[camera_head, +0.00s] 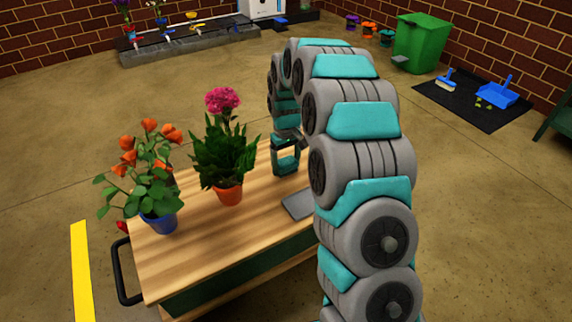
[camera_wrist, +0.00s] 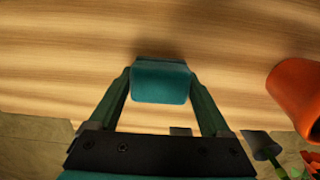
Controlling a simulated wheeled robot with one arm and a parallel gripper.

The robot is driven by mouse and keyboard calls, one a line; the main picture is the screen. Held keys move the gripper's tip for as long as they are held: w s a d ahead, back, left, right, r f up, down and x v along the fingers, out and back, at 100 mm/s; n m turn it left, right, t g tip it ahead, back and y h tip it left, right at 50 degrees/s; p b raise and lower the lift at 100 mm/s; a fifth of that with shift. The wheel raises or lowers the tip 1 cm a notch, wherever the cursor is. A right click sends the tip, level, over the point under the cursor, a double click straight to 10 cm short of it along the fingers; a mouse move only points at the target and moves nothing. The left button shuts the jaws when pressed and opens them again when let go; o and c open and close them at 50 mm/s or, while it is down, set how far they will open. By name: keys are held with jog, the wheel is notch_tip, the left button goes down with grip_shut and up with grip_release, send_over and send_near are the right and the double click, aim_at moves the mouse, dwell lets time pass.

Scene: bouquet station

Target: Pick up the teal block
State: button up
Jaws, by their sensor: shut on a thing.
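The teal block (camera_wrist: 160,84) is between the two fingers of my gripper (camera_wrist: 160,76) in the wrist view. The fingers touch its left and right sides, and the gripper is shut on it. Wooden tabletop shows behind the block, but I cannot tell whether the block touches it. In the head view my gripper (camera_head: 286,160) is over the far part of the wooden table, right of the pink-flowered plant. I cannot make out the block apart from the teal gripper there.
On the wooden table (camera_head: 190,262) stand a pink-flowered plant in an orange pot (camera_head: 229,194) and an orange-flowered plant in a blue pot (camera_head: 161,219). The orange pot (camera_wrist: 298,92) is right of the gripper in the wrist view. A grey flat thing (camera_head: 298,205) lies near my arm.

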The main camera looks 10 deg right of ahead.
aim_at(287, 161)
jog(key=shift+r+p, duration=0.35)
jog(key=shift+r, duration=1.2)
jog(key=shift+s+r, duration=0.15)
jog(key=shift+s, duration=0.05)
jog(key=s, duration=0.5)
jog(key=s+d+r+p, duration=0.1)
jog(key=s, duration=0.9)
jog(key=shift+s+d+r, duration=0.15)
jog(key=shift+s+d, duration=0.05)
jog(key=shift+s, duration=0.1)
jog(key=o, duration=0.8)
jog(key=shift+w+p, duration=0.1)
jog(key=shift+p, duration=0.2)
jog(key=c, duration=0.6)
